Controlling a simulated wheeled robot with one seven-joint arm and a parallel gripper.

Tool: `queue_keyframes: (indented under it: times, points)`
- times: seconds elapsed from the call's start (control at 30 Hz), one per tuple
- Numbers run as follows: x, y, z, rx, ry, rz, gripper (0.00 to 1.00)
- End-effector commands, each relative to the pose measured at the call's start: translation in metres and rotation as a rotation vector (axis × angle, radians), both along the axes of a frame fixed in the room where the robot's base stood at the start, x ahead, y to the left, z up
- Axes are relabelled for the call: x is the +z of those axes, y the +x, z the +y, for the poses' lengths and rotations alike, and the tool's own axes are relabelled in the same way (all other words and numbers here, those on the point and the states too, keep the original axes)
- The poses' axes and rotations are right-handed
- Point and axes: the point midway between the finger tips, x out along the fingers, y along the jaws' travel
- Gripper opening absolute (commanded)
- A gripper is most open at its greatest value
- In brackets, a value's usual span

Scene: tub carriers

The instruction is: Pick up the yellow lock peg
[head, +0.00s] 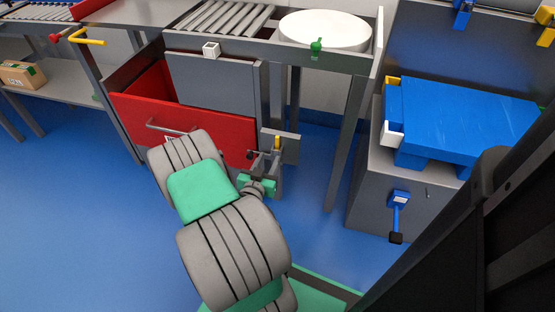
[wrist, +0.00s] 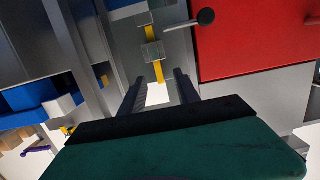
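The yellow lock peg (wrist: 154,55) is a thin yellow bar running through a small grey bracket (wrist: 153,50) on a grey plate, beside the red drawer in the wrist view. In the head view the peg (head: 277,142) is a small yellow upright piece on the plate right of the red drawer. My gripper (wrist: 160,84) is open, its two dark fingers apart on either side of the peg's near end. A white patch shows between the fingers; I cannot tell if it belongs to the peg. In the head view my gripper (head: 261,160) is just left of and below the peg.
The red drawer (head: 135,108) stands partly open to the left. A black ball knob (wrist: 205,17) sits close to the peg. A blue tub (head: 465,120) rests on a grey cabinet (head: 362,195) at right. Blue floor (head: 320,240) is open between.

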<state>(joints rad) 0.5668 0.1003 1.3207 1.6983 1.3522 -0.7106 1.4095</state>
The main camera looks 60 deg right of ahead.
Motion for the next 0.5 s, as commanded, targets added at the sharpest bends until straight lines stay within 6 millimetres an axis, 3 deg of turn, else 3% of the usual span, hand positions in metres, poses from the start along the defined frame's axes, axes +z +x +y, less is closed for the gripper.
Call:
queue_keyframes:
  times: [0.33,0.5]
  points:
    - [0.000,0.002,-0.057,-0.006,-0.002,-0.002,0.38]
    - [-0.001,0.006,-0.071,-0.003,-0.002,-0.001,0.38]
